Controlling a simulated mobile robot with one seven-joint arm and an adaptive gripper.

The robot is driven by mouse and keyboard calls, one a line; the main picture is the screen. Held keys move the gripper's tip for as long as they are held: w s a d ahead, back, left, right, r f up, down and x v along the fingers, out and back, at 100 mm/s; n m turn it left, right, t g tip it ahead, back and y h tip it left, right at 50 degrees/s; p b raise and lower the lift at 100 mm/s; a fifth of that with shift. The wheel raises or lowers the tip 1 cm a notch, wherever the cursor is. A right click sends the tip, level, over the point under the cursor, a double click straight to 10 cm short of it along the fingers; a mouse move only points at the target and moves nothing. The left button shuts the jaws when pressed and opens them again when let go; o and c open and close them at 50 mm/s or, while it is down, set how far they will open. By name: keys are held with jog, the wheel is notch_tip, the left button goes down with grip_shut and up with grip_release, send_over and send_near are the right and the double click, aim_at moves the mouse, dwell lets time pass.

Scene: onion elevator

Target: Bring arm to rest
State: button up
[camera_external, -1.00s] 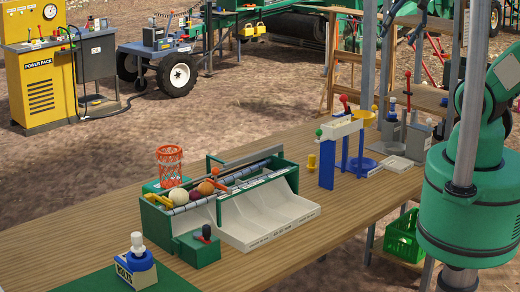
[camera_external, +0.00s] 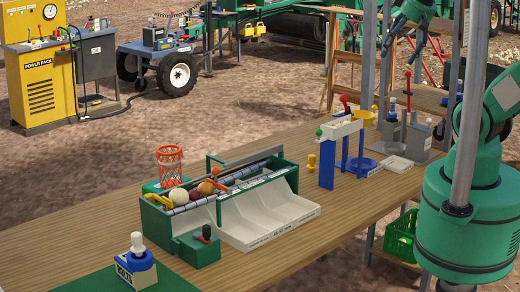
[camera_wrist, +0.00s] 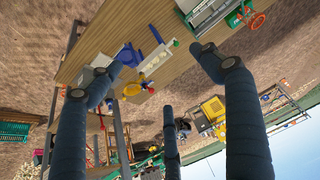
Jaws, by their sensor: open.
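My gripper (camera_external: 412,50) hangs at the top right of the external view, high above the far end of the wooden table (camera_external: 335,225), with its dark fingers spread. In the wrist view my gripper (camera_wrist: 158,75) is open, with nothing between its fingers. My green arm rises at the right of the external view; part of it is out of the picture at the top.
A grey post (camera_external: 468,110) stands beside my arm. A green crate (camera_external: 402,236) sits below the table.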

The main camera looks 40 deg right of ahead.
notch_tip(320, 180, down, 5)
jog(key=b, duration=0.4)
jog(key=shift+o, duration=0.5)
jog(key=o, duration=0.4)
jog(key=shift+o, duration=0.2)
